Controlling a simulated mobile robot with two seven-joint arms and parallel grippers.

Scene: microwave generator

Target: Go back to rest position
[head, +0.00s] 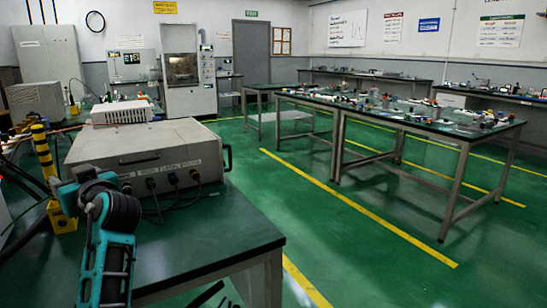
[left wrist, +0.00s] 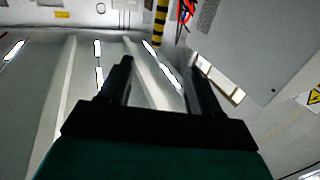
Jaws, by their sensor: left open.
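My left arm (head: 108,235), teal and black, rises at the lower left of the head view, in front of the beige instrument box on the near bench. In the left wrist view my left gripper (left wrist: 158,78) shows two dark fingers standing well apart. It is open, with nothing between the fingers. Its fingertips are hard to make out in the head view. My right gripper is not in view.
The near green-topped bench (head: 215,235) carries the beige instrument box (head: 150,155) with cables. A yellow-black post (head: 42,150) stands close to my left arm. Long benches (head: 430,125) with small parts stand at the right. Green floor (head: 310,215) between is clear.

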